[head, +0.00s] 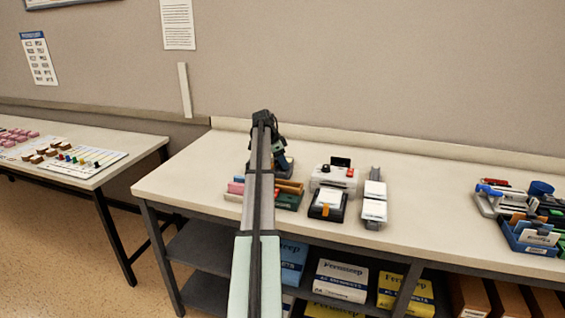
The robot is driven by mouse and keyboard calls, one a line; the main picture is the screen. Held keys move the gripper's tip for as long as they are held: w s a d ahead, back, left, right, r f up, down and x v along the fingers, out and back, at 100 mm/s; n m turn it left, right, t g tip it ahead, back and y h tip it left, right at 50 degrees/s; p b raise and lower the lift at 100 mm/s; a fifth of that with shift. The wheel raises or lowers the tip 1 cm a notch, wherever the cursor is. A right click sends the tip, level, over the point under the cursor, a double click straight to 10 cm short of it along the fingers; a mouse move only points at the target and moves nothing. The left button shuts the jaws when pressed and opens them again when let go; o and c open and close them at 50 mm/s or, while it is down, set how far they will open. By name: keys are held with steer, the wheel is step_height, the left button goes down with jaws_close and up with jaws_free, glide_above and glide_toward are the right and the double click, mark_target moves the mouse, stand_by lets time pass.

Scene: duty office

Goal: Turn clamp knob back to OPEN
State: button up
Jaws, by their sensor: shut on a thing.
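My arm reaches from the bottom of the head view over the bench. My gripper (276,138) is at its far end, small and mostly behind the wrist. It is down at a dark blue-grey device (288,166) at the left of the bench and is shut on a part of it, taken to be the clamp knob. The knob itself is hidden by the arm and gripper, so its angle and any OPEN mark cannot be read.
A tray with coloured bars (288,199) lies in front of the device. A white machine (334,177), a black box with an orange label (327,205) and a white-and-grey unit (374,203) stand to its right. Bare bench (430,200) lies beyond, before the cluttered blue bin (528,243).

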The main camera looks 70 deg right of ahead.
steer(key=n, duration=0.2)
steer(key=n+t+h, duration=0.1)
steer(key=n, duration=0.1)
steer(key=n+t, duration=0.1)
steer(key=n, duration=0.1)
steer(key=shift+s+a+n+h, duration=0.2)
steer(key=shift+a+n+h, duration=0.1)
steer(key=shift+h, duration=0.1)
steer(key=n+t, duration=0.1)
steer(key=n, duration=0.1)
steer(key=n+t, duration=0.1)
steer(key=n, duration=0.2)
steer(key=shift+s+d, duration=0.1)
steer(key=shift+n, duration=0.3)
steer(key=o, duration=1)
steer(key=shift+o, duration=0.2)
steer(key=shift+h, duration=0.3)
steer(key=shift+w+r, duration=0.15)
steer(key=shift+w, duration=0.05)
steer(key=v, duration=0.7)
steer(key=shift+s+r, duration=0.3)
steer(key=shift+r, duration=0.1)
